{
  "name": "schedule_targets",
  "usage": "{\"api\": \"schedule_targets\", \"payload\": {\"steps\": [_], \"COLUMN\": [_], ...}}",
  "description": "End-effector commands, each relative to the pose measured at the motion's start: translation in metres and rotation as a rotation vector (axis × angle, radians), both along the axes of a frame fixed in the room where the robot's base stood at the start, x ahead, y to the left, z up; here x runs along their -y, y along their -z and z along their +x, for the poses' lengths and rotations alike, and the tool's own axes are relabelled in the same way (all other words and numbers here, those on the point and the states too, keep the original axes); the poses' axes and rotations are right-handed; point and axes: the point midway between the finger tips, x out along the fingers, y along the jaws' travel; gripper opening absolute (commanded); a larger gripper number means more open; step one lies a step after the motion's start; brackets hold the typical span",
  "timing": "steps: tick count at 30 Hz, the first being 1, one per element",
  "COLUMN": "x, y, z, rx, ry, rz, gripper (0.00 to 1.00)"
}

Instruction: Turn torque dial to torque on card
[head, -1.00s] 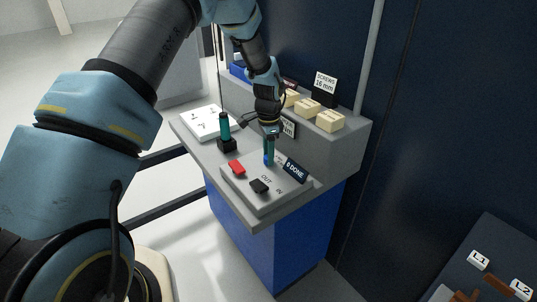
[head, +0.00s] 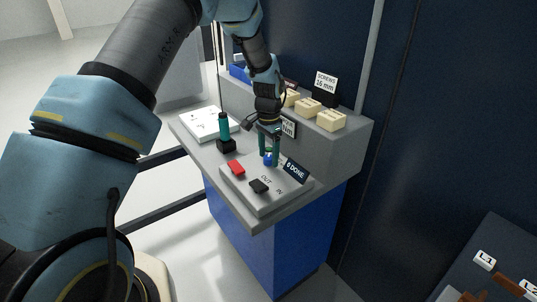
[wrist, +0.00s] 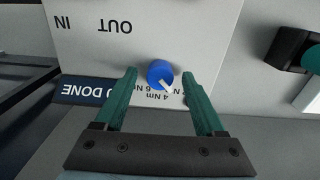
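The blue torque dial (wrist: 159,72) sits on the light grey panel (wrist: 100,32). Its white pointer aims to the lower right in the wrist view, toward upside-down Nm labels; one reads 4 Nm and the others are partly hidden or hard to read. My gripper (wrist: 159,77) is open, one teal finger on each side of the dial, with gaps between. In the head view, my gripper (head: 268,158) stands over the dial (head: 268,160) from above.
A teal driver (head: 224,126) stands in a black holder left of the panel. Red (head: 236,168) and black (head: 259,186) buttons are on the panel near OUT and IN. A "0 DONE" display (head: 295,171) stands beside the dial. Cream bins (head: 331,120) line the shelf behind.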

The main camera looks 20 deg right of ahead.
Motion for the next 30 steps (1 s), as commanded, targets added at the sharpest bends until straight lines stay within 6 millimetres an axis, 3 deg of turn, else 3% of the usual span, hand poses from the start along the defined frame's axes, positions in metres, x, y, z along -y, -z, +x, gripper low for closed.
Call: {"api": "schedule_targets", "payload": {"steps": [7,11,21,30], "x": [0.0,0.0,0.001,0.0], "y": [-0.001,-0.011,-0.076,-0.106], "z": [0.0,0.001,0.001,0.0], "rx": [0.0,0.001,0.003,0.001], "ry": [0.001,0.001,0.0,0.0], "rz": [0.0,-0.002,-0.003,-0.001], "gripper": [0.72,0.72,0.72,0.72]}}
